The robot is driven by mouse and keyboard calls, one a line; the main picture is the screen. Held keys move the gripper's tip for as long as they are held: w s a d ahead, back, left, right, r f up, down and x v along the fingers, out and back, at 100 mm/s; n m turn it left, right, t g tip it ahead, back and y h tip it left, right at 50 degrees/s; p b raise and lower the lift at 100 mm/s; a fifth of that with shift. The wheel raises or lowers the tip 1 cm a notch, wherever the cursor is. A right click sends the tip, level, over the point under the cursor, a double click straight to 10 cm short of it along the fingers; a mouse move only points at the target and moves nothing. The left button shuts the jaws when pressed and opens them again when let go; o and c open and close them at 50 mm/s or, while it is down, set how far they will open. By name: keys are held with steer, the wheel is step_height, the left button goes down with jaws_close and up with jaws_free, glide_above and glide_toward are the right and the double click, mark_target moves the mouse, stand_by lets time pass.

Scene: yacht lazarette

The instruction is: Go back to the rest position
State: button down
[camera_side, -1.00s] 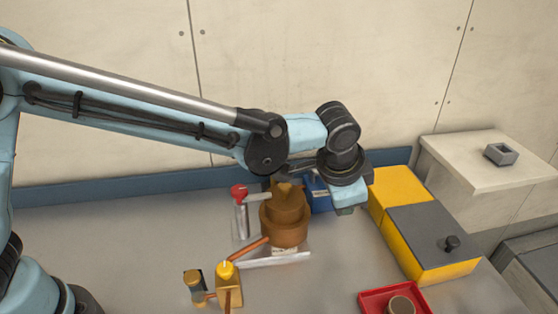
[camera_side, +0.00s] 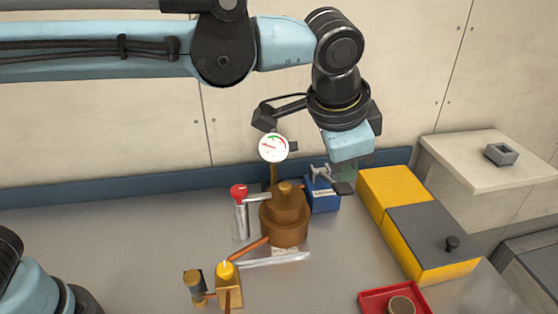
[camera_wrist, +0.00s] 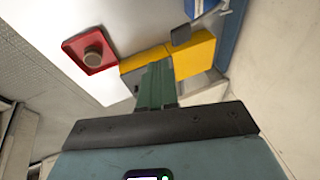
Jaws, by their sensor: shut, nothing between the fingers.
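My gripper (camera_side: 348,172) is in the air right of centre in the side view, above the bench and in front of the back wall. Its green fingers are together and hold nothing; they also show in the wrist view (camera_wrist: 156,84). Below and left of it, clear of the fingers, stands a brown, bronze-like pump body (camera_side: 285,217). A round white gauge (camera_side: 273,147) with a red and green scale rises on a stem behind that body. A blue box (camera_side: 322,194) with a grey handle on top stands just below my gripper in the picture.
A yellow box (camera_side: 393,185) with a grey-lidded section and black knob stands on the right. A red tray (camera_side: 368,302) holds a round brown piece (camera_side: 401,306). A red-topped lever (camera_side: 239,192) and a yellow-capped fitting (camera_side: 226,271) stand left. A pale ledge (camera_side: 480,165) borders the right.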

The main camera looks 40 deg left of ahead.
steer(key=shift+a, duration=0.15)
steer(key=s+a+n, duration=0.1)
steer(key=a, duration=0.4)
steer(key=s+a+n, duration=0.1)
steer(key=a+n, duration=0.1)
steer(key=a, duration=0.4)
steer(key=a+f+n+t, duration=0.1)
steer(key=a, duration=0.4)
steer(key=shift+s+a+n, duration=0.3)
steer(key=shift+s, duration=0.1)
steer(key=s+a+f+n+t, duration=0.1)
steer(key=s+a+f+n, duration=0.4)
steer(key=a, duration=0.6)
steer(key=shift+s+a+f+t, duration=0.2)
steer(key=shift+s+f+t, duration=0.35)
steer(key=shift+s, duration=0.7)
steer(key=shift+f+g, duration=0.1)
steer(key=shift+g, duration=0.15)
